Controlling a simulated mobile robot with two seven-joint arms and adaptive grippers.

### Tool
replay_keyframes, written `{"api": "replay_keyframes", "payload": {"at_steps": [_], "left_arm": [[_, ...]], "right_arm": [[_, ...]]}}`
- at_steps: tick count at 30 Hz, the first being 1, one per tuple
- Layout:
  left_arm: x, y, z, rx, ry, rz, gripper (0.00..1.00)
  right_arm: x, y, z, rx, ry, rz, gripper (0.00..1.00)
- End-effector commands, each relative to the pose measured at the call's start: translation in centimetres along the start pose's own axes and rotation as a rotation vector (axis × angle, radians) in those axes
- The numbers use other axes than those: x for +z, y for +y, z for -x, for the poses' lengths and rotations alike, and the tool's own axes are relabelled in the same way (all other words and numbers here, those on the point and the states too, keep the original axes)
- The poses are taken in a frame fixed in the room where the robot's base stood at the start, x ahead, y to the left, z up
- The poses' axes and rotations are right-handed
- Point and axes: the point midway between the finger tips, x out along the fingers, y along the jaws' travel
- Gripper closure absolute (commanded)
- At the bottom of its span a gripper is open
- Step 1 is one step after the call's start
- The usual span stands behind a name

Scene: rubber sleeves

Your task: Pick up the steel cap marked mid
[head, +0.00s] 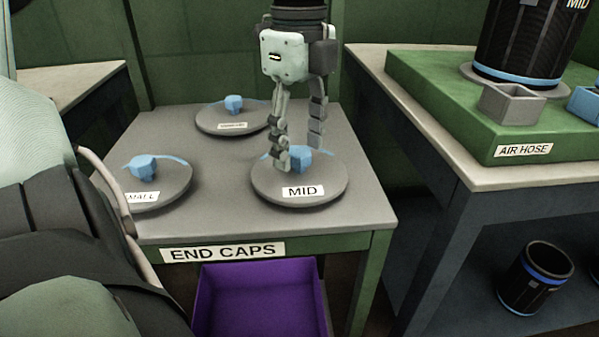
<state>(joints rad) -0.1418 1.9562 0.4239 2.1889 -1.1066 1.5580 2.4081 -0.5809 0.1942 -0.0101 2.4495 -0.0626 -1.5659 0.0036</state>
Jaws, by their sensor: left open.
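The steel cap marked MID (270,189) lies flat on the front right of the end caps table (220,222). It is a grey disc with a white label and a blue knob (301,159) on top. My left gripper (299,158) is above it, pointing down and open. Its fingers are spread on either side of the blue knob, the left fingertip low near the knob. I cannot tell whether a finger touches the cap. The left finger hides part of the knob. My right gripper does not show.
Another cap (165,194), its label partly hidden, sits at left, and a third cap (212,120) at the back. A purple bin (263,300) is below the table front. At right, a table holds a green board (440,100) with a black hose (520,40); a black sleeve (537,278) stands on its shelf.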

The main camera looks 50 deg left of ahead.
Motion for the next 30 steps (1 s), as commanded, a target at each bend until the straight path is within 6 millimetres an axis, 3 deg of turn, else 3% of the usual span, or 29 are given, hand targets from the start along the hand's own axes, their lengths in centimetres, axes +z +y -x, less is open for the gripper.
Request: {"api": "replay_keyframes", "payload": {"at_steps": [9,21,30], "left_arm": [[0.0,-0.01,-0.54,-0.002,0.0,0.001,0.49],[-0.01,-0.01,-0.52,-0.002,0.0,0.001,0.98],[-0.01,-0.04,-0.46,-0.003,0.0,0.001,1.0]], "right_arm": [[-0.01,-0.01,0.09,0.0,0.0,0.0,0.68],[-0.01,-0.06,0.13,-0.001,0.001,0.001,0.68],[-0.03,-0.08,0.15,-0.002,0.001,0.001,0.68]]}}
